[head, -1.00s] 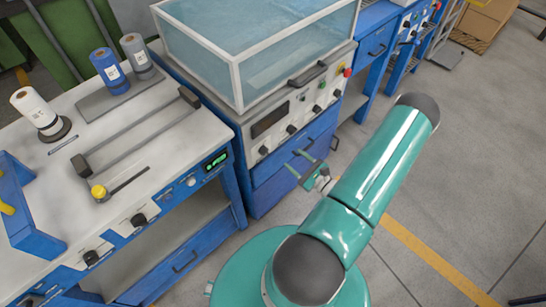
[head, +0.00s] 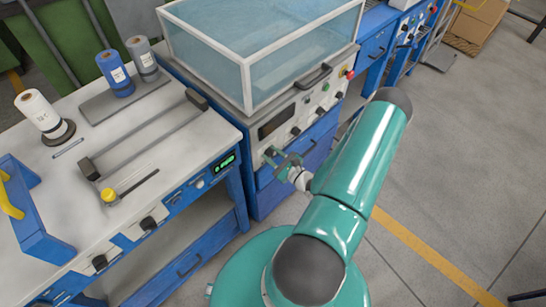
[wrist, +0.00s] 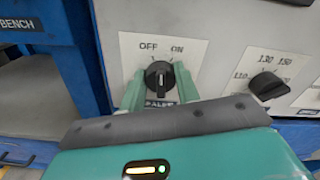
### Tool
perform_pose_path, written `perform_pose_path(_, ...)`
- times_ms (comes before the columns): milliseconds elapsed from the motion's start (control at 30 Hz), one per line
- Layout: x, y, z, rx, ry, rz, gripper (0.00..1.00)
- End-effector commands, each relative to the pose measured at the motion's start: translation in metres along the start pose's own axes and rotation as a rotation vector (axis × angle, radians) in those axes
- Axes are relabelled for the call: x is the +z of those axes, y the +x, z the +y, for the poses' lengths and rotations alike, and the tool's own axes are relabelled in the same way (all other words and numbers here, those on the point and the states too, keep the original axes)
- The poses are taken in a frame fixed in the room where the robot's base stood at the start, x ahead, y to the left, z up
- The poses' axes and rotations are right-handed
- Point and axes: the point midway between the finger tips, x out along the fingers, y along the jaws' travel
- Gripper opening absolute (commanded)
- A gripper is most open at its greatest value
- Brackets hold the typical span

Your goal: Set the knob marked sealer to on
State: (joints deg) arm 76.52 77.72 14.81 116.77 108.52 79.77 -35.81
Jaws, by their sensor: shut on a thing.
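The black sealer knob (wrist: 159,76) is on a light panel in the wrist view, under the printed words OFF at left and ON at right. Its name label (wrist: 160,103) is partly hidden by my gripper. A white mark runs roughly upright across the knob; I cannot tell exactly which word it points at. My gripper (wrist: 160,88) has one green finger on each side of the knob and is shut on it. In the head view my gripper (head: 278,161) is at the lower left of the machine's front panel (head: 304,118) and covers the knob.
A second knob (wrist: 267,86) with a numbered scale sits to the right on the same panel. A clear-walled box (head: 260,50) tops the machine. A workbench (head: 150,135) with spools stands close on the left. The floor (head: 460,170) to the right is open.

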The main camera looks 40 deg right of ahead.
Motion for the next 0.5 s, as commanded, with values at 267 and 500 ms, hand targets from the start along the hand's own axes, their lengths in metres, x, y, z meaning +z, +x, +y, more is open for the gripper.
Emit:
perform_pose_path(267,0.003,-0.012,0.009,0.006,0.038,-0.013,0.09)
perform_pose_path(500,0.001,-0.014,0.01,0.005,0.122,-0.009,0.09)
